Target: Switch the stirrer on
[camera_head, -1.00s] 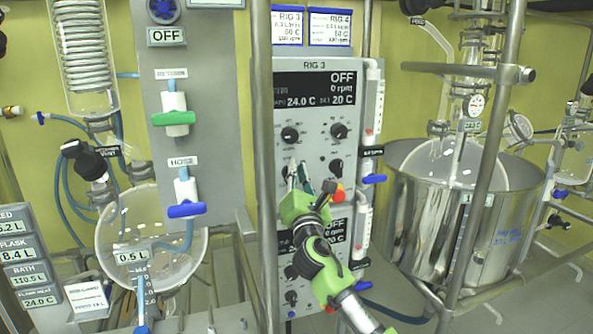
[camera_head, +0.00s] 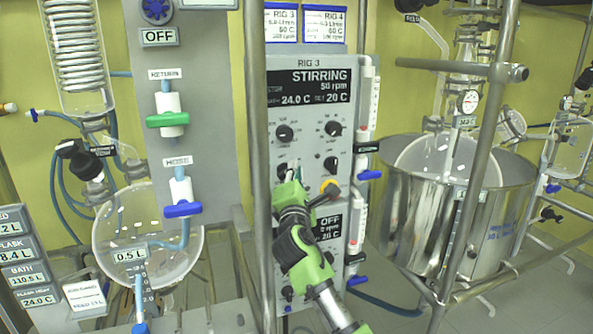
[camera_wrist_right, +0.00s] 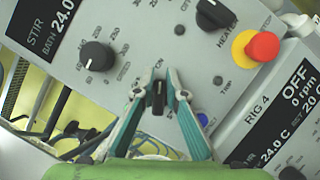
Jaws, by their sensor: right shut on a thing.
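The Rig 3 control panel (camera_head: 309,115) stands upright in the middle of the head view. Its display (camera_head: 309,87) reads STIRRING, 50 rpm. My right gripper (camera_head: 288,178) reaches up to the lower left knob of this panel. In the right wrist view, the teal fingers of the gripper (camera_wrist_right: 159,80) are shut on a small black knob (camera_wrist_right: 158,97), one finger on each side. In the head view the fingers largely hide this knob. My left gripper is not in view.
A red and yellow button (camera_wrist_right: 262,46) sits close to the gripper. Rig 4's panel (camera_head: 330,225) lies below, partly hidden by my arm. A steel post (camera_head: 262,150) stands left of the panel. A steel bath (camera_head: 460,215) is at the right, and a glass flask (camera_head: 150,235) at the left.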

